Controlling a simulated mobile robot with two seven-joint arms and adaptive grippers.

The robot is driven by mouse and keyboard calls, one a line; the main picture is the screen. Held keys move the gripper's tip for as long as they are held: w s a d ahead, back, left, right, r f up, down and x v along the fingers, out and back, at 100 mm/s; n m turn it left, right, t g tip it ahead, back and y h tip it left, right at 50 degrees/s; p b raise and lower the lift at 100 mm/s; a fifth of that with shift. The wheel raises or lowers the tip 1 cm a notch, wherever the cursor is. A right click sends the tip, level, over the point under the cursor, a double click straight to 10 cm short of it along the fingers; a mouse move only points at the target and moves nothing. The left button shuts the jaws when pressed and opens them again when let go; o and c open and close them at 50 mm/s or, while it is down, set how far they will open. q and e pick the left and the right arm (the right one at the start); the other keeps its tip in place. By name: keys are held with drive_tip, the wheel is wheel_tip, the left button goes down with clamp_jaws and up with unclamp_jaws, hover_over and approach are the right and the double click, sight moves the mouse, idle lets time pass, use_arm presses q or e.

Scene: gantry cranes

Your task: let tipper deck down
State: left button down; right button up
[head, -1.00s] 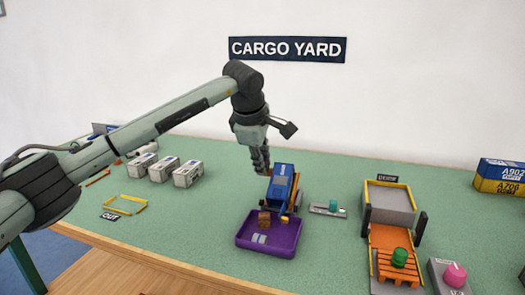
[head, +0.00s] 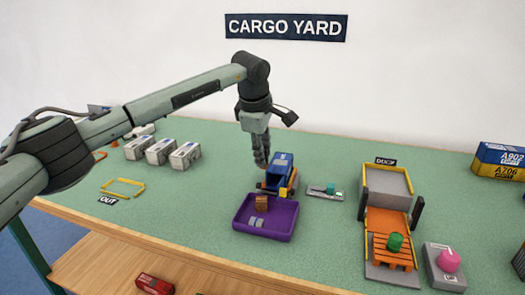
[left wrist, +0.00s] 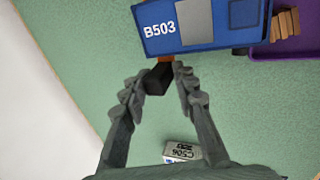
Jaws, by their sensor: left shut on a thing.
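The tipper (head: 279,176) stands mid-table, blue with orange parts, just behind a purple tray (head: 287,232). In the left wrist view its blue body (left wrist: 200,28) carries the marking B503, and a dark handle block (left wrist: 157,80) with an orange piece sticks out at its near side. My left gripper (head: 261,165) comes down at the tipper's back left. It is shut on the handle block, which also shows between the fingers (left wrist: 159,82) in the left wrist view. The deck's exact tilt is hard to tell. My right gripper is out of view.
Brown blocks (head: 262,203) and pale pieces lie in the purple tray. White boxes (head: 185,156) and a yellow frame (head: 122,187) are at left. A dock (head: 388,182) with a green drum (head: 395,242) on an orange pallet is at right. Stacked containers (head: 498,167) stand far right.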

use_arm(q)
drive_tip(key=shift+w, duration=0.3)
drive_tip(key=c, duration=1.6)
unclamp_jaws()
drive_tip(key=shift+o, duration=1)
drive_tip(key=shift+w+f, duration=0.1)
drive_tip(key=shift+f, duration=0.05)
drive_tip(key=v, duration=1.2)
drive_tip(key=shift+s+f, duration=0.1)
drive_tip(key=shift+s, duration=0.1)
